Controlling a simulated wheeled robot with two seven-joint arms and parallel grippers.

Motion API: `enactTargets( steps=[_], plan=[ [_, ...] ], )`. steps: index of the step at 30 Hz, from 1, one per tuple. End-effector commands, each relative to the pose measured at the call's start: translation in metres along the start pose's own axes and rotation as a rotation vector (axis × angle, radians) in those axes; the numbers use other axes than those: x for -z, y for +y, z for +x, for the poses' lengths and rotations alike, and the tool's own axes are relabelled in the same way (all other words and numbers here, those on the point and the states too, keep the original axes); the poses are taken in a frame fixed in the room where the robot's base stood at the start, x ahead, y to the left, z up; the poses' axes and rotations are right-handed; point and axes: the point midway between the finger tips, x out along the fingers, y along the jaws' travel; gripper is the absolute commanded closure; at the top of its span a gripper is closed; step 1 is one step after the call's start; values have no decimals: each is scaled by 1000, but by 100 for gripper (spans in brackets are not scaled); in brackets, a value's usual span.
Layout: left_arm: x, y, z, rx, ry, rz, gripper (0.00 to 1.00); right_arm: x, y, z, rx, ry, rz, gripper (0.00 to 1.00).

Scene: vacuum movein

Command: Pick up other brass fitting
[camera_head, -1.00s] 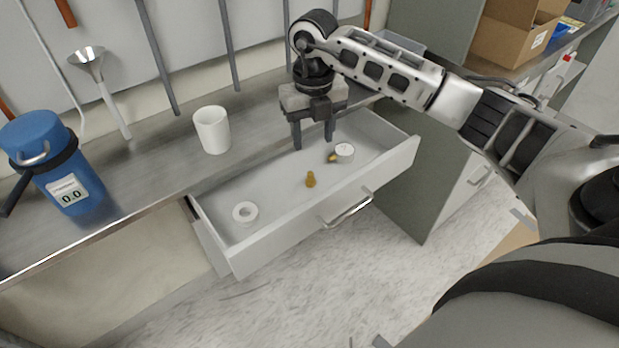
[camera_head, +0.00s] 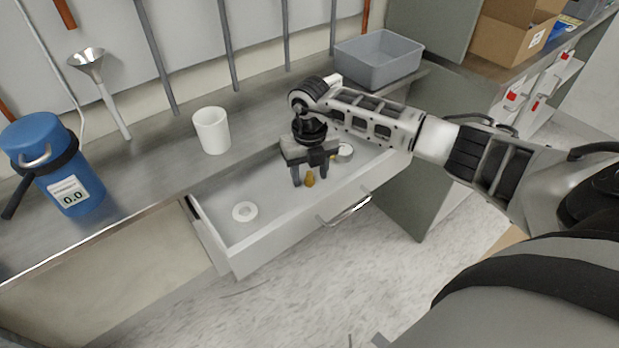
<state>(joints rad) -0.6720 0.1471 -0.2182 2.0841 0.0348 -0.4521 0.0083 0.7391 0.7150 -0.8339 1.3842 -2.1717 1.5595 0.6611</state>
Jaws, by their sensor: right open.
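A small brass fitting (camera_head: 310,179) stands in the open drawer (camera_head: 262,240), near its middle. My right gripper (camera_head: 310,183) is lowered over it with the jaws open, one finger on either side of the fitting in the picture. I cannot tell whether a finger touches it. A second brass piece (camera_head: 334,159) lies further back, beside a round white-topped part (camera_head: 345,151), and is partly hidden by the gripper. My left gripper is not in view.
A white ring (camera_head: 244,211) lies in the drawer's left part. A white cup (camera_head: 211,131), a blue flask (camera_head: 52,165) and a grey bin (camera_head: 378,59) stand on the metal counter (camera_head: 140,178). The drawer's front wall and handle (camera_head: 345,209) are close to the gripper.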

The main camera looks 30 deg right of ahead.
Motion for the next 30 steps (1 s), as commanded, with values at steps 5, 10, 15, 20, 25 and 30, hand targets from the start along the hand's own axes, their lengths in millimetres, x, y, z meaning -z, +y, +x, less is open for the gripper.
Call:
enactTargets(
  steps=[5,10,15,20,25,30],
  plan=[
    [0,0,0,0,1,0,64,0,0,0,0,0,0,76],
    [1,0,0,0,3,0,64,0,0,-1,-1,0,0,100],
    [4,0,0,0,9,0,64,0,0,-1,-1,-1,0,100],
    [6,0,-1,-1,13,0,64,-1,0,-6,-1,-2,0,100],
    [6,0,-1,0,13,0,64,-2,0,-26,-3,-5,0,100],
    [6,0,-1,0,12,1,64,19,6,-58,-1,-6,-5,100]
  ],
)
